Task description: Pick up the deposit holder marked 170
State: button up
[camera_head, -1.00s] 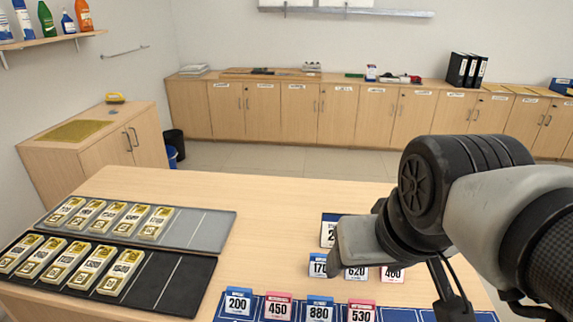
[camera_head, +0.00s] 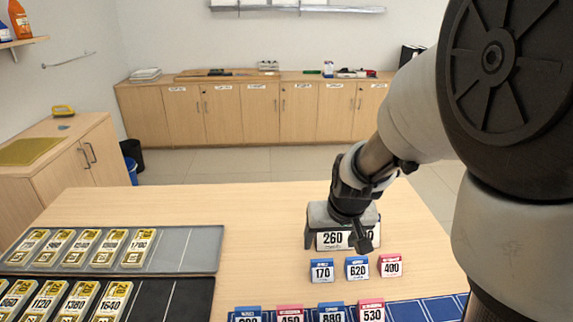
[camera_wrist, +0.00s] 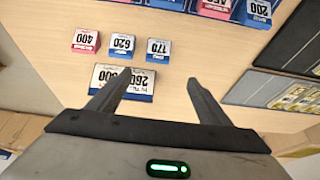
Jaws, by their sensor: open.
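The deposit holder marked 170 (camera_head: 322,270) is a small blue-topped block with a white number face, standing on the wooden counter. It is leftmost in a row with the blue 620 holder (camera_head: 357,267) and the red 400 holder (camera_head: 390,265). My gripper (camera_head: 338,244) is open and empty, above and behind that row in the head view. In the wrist view my gripper (camera_wrist: 158,80) shows its two fingers spread, with the 170 holder (camera_wrist: 157,50) upside down beyond them, apart from both fingers.
A wider number sign (camera_head: 332,241) showing 260 stands behind the row, partly hidden by my gripper. A blue mat (camera_head: 403,312) holds several more holders in front. Grey (camera_head: 190,253) and black (camera_head: 190,300) trays with gold-topped blocks lie left. Bare counter separates them from the row.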

jog(key=b, duration=0.5)
send_near(322, 261)
jog(key=x, duration=0.5)
jog(key=shift+s, duration=0.25)
jog(key=shift+w+b+x, duration=0.1)
jog(key=shift+b+x, duration=0.5)
jog(key=shift+x, duration=1)
jog(key=shift+w+b+x, duration=0.15)
jog(key=shift+b+x, duration=0.4)
jog(key=shift+x, duration=1)
jog(key=shift+r, duration=0.15)
jog(key=c, duration=1.1)
